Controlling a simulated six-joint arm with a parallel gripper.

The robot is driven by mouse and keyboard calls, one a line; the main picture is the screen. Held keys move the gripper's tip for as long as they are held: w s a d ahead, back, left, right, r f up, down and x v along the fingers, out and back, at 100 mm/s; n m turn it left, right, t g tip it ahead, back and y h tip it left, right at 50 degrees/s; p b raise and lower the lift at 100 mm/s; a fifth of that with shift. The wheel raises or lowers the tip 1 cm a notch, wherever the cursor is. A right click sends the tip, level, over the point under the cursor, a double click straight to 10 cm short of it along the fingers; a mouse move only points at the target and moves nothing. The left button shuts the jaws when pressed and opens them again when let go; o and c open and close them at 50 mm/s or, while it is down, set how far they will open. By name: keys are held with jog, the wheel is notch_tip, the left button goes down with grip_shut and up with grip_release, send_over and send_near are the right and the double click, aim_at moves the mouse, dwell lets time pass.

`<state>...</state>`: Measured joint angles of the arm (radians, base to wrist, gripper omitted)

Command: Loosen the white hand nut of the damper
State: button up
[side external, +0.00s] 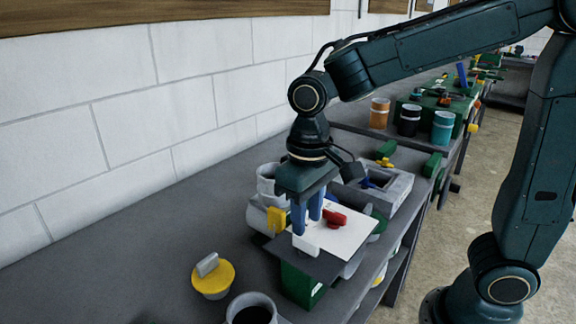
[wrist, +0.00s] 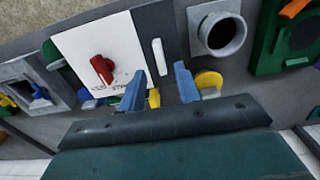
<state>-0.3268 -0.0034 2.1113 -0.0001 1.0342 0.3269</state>
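The white hand nut (side external: 306,245) is a small upright bar on the dark grey plate of the damper (side external: 322,267). In the wrist view the nut (wrist: 160,57) is a narrow white bar beside the white panel (wrist: 92,40), which bears a red knob (wrist: 102,69). My gripper (side external: 307,227) has two blue fingers pointing down, just above and behind the nut. In the wrist view my gripper (wrist: 160,69) is open, with the nut lying beyond the gap between the fingertips. I cannot tell whether a finger touches it.
A yellow cap with a grey handle (side external: 213,279) and an open grey pipe (side external: 251,304) stand front left. A yellow handle (side external: 276,221) is close left of the fingers. A grey box (side external: 391,192) stands behind the panel. The bench at far left is clear.

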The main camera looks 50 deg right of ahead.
aim_at(306, 239)
jog(key=shift+f, duration=2.45)
grip_shut()
